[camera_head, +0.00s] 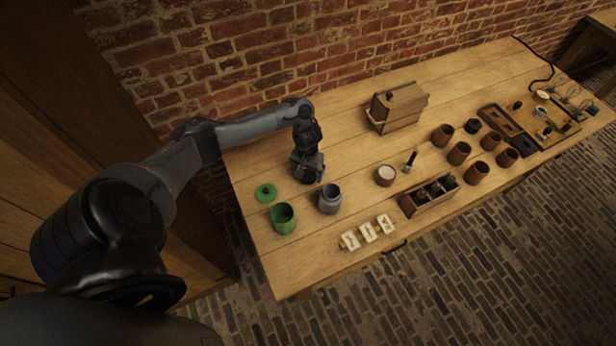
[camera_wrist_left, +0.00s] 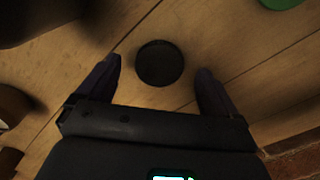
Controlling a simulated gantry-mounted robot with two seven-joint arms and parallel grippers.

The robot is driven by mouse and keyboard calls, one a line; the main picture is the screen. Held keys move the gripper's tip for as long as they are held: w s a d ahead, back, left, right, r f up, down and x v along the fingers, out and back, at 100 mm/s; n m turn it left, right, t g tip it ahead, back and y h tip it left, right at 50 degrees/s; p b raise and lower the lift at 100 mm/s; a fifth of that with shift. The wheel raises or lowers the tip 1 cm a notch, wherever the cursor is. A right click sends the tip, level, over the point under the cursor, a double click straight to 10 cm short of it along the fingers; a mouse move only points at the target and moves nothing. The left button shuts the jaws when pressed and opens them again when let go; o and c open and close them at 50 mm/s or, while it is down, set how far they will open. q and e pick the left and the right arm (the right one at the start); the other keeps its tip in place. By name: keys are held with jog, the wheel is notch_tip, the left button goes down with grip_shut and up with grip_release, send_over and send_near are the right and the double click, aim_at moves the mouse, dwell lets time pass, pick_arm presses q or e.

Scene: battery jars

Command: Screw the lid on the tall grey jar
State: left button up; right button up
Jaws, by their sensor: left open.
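The tall grey jar (camera_head: 330,200) stands upright and open near the left end of the bench. My left gripper (camera_head: 308,175) points down just behind it, apart from the jar. In the left wrist view the open fingers (camera_wrist_left: 157,70) are on either side of a dark round disc, which looks like the lid (camera_wrist_left: 160,63), lying flat on the boards. The fingers do not appear to touch it, and their exact height is unclear. In the head view my gripper mostly hides this disc. My right gripper is not in view.
A green jar (camera_head: 283,219) and its green lid (camera_head: 265,193) stand left of the grey jar. A pale-topped pot (camera_head: 386,175), a wooden box (camera_head: 397,107), small cards (camera_head: 368,233) and several brown cups (camera_head: 459,153) are to the right. The bench between gripper and wooden box is clear.

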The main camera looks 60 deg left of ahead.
pick_arm(q)
jog(key=shift+f, duration=0.95)
jog(key=c, duration=1.1)
jog(key=shift+r, duration=0.1)
